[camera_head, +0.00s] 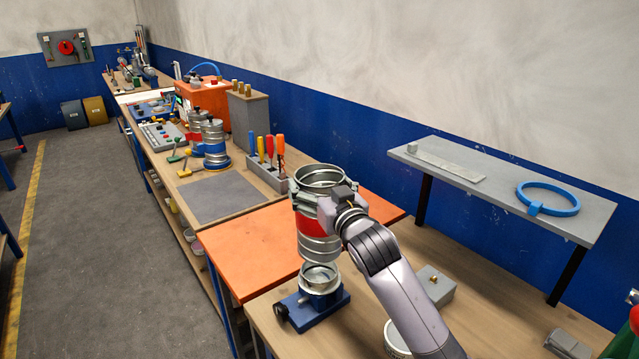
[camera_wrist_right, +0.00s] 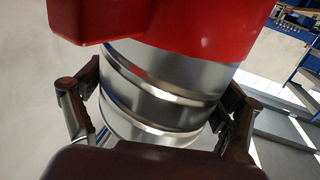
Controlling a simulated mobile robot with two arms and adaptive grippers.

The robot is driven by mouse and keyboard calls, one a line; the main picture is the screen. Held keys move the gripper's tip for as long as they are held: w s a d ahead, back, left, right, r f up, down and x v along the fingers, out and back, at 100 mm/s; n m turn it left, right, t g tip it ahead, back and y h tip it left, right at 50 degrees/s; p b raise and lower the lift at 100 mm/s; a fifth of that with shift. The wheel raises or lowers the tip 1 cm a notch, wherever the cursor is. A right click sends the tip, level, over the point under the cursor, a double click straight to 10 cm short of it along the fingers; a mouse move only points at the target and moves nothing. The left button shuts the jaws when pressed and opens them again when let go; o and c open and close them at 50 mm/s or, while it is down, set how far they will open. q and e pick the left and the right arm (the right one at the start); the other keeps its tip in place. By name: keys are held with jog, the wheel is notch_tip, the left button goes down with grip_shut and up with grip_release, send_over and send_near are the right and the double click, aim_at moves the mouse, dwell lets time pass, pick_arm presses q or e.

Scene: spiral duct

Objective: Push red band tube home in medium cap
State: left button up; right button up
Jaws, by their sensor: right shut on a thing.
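My right gripper (camera_head: 318,199) is shut on the red band tube (camera_head: 319,248), a ribbed silver tube with a red band (camera_head: 312,226). It holds the tube upright near its upper end. In the right wrist view the fingers (camera_wrist_right: 158,108) lie on either side of the silver ribs of the tube (camera_wrist_right: 165,85), with the red band at the top. A silver cap (camera_head: 320,279), seemingly the medium cap, sits in a blue holder (camera_head: 322,311) directly below the tube. The tube's lower end is close over the cap's rim; I cannot tell whether they touch. My left gripper is not in view.
An orange mat (camera_head: 240,258) lies left of the holder. A grey block (camera_head: 435,289) and a round silver part (camera_head: 396,342), partly hidden by my arm, are on the right. A screwdriver rack (camera_head: 266,172) stands behind. A grey shelf (camera_head: 480,180) holds a blue ring (camera_head: 560,208).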

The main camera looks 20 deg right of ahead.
jog(key=shift+f, duration=0.5)
jog(key=shift+s+a+f+b, duration=0.1)
jog(key=shift+s+f+b, duration=0.05)
jog(key=shift+f+b, duration=0.25)
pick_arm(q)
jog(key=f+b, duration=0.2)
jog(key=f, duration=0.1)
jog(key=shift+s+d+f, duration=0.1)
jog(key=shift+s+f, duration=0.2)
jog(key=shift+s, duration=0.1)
pick_arm(e)
notch_tip(320, 180, down, 4)
jog(key=shift+r, duration=0.2)
pick_arm(q)
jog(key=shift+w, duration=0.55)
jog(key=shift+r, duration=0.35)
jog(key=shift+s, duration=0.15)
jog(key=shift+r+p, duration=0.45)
jog(key=shift+p, duration=0.2)
